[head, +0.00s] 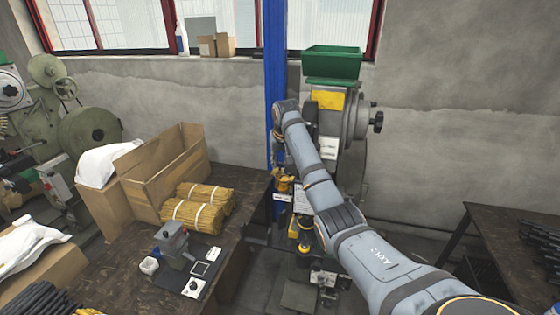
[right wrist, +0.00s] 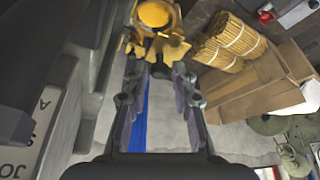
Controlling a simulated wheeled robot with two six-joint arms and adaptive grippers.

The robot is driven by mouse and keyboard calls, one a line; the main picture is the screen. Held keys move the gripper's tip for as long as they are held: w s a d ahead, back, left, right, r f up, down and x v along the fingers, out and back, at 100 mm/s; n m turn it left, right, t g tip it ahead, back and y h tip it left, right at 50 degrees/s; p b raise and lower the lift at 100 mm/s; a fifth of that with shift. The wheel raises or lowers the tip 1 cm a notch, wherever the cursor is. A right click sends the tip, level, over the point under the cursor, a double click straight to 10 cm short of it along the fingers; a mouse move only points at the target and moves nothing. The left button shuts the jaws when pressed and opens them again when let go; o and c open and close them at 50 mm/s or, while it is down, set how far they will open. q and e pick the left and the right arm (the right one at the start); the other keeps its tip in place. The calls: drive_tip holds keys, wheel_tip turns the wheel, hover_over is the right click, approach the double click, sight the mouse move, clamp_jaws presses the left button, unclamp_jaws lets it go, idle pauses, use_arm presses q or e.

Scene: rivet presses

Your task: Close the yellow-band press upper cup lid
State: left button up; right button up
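The press (head: 355,115) with a yellow band (head: 327,100) stands against the wall, with a green hopper on top. A yellow part (head: 284,183) shows at its left side, partly behind my right arm. In the right wrist view a round yellow cup-like piece (right wrist: 154,14) and yellow metalwork lie just beyond my right gripper (right wrist: 157,68). Its two fingers are apart with nothing seen between them. I cannot tell whether they touch the yellow metalwork, or how far the lid is open. In the head view my arm hides most of this gripper. My left gripper is out of view.
A green hopper (head: 332,62) tops the press. A blue post (head: 274,60) stands close left of my arm. The left table holds a cardboard box (head: 165,170), yellow bundles (head: 198,208) and a small device (head: 172,240). Another table (head: 500,240) stands at the right.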

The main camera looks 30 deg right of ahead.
drive_tip(key=shift+c, duration=1.2)
clamp_jaws()
drive_tip(key=shift+s+m, duration=0.1)
drive_tip(key=shift+m, duration=0.4)
drive_tip(key=shift+s+d+m+g+h, duration=0.15)
drive_tip(key=shift+m+g+h, duration=0.2)
drive_tip(key=shift+m, duration=0.35)
drive_tip(key=m, duration=0.2)
drive_tip(key=s+m+g+h, duration=0.1)
drive_tip(key=m, duration=0.2)
drive_tip(key=s+m+g+h, duration=0.1)
drive_tip(key=m, duration=0.2)
drive_tip(key=shift+r, duration=0.1)
drive_tip(key=m, duration=0.1)
drive_tip(key=m+g, duration=0.1)
drive_tip(key=m, duration=0.1)
drive_tip(key=shift+s+a+m+g, duration=0.3)
drive_tip(key=shift+s+m+g, duration=0.05)
drive_tip(key=shift+s+m, duration=0.05)
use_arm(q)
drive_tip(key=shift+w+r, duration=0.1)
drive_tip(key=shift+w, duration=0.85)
use_arm(e)
drive_tip(key=shift+s+a+m+g+y, duration=0.2)
drive_tip(key=shift+m+g, duration=0.25)
drive_tip(key=shift+m, duration=0.75)
drive_tip(key=shift+s+a+m+g+y, duration=0.15)
drive_tip(key=shift+a+m+g, duration=0.25)
drive_tip(key=shift+m, duration=0.8)
drive_tip(key=shift+d, duration=0.1)
